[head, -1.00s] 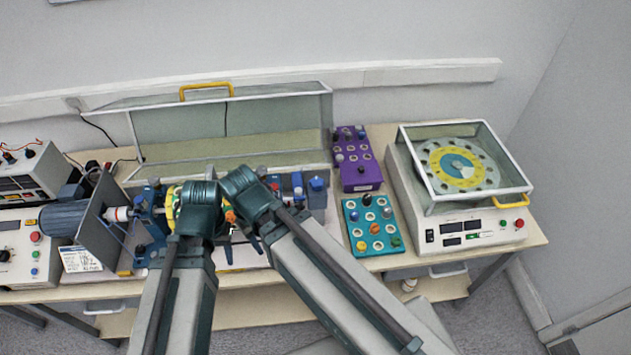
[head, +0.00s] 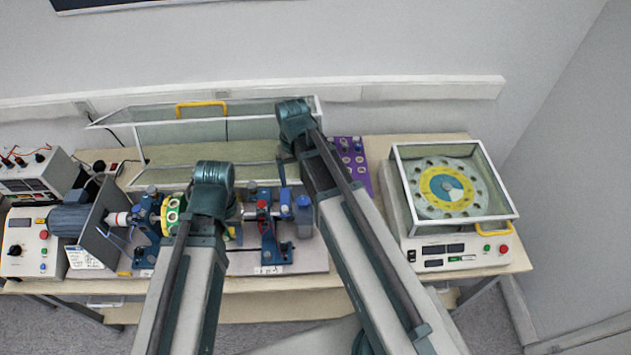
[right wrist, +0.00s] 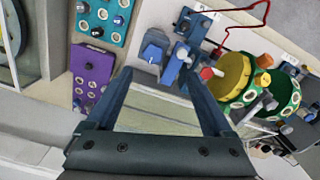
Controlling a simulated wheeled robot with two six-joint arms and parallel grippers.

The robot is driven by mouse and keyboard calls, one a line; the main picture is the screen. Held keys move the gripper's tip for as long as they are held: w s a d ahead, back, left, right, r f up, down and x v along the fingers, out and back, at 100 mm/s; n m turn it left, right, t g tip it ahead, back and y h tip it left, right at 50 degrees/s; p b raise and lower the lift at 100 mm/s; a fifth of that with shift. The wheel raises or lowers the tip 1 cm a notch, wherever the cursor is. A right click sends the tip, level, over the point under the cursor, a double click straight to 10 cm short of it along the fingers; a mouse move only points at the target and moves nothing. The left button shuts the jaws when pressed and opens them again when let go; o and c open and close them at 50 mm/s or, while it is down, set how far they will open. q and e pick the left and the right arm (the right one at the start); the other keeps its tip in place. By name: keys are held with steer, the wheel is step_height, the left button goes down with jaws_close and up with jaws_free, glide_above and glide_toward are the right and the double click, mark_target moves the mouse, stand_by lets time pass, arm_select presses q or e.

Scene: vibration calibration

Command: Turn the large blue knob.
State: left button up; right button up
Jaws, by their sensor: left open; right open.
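The large blue knob (head: 304,202) sits at the right end of the rotor rig in the head view. In the right wrist view the blue knob (right wrist: 153,50) stands beyond my fingertips, and nothing touches it. My right gripper (right wrist: 157,76) is open and empty, its two dark fingers spread apart. In the head view my right arm reaches up past the right of the rig, and its jaws cannot be made out. My left arm stands over the middle of the rig and hides its own gripper.
A motor (head: 72,219), a green-yellow disc (head: 172,214) and blue bearing supports (head: 272,237) fill the bench's left. The open clear cover (head: 182,140) stands behind. A purple box (right wrist: 92,73) and a teal box (right wrist: 103,18) lie beside the rig. A dial unit (head: 462,258) stands right.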

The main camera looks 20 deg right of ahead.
mark_target(303, 201)
steer(key=f+b, duration=0.4)
steer(key=d+f+b, duration=0.1)
steer(key=f+b, duration=0.3)
steer(key=b, duration=0.1)
steer(key=w+f+b, duration=0.1)
steer(key=f+b, duration=0.4)
steer(key=shift+d+f, duration=0.1)
steer(key=shift+d, duration=0.15)
arm_select(q)
step_height(303, 201, down, 13)
steer(key=shift+d+f, duration=0.15)
steer(key=shift+d, duration=0.05)
steer(key=shift+w, duration=0.1)
arm_select(e)
jaws_close()
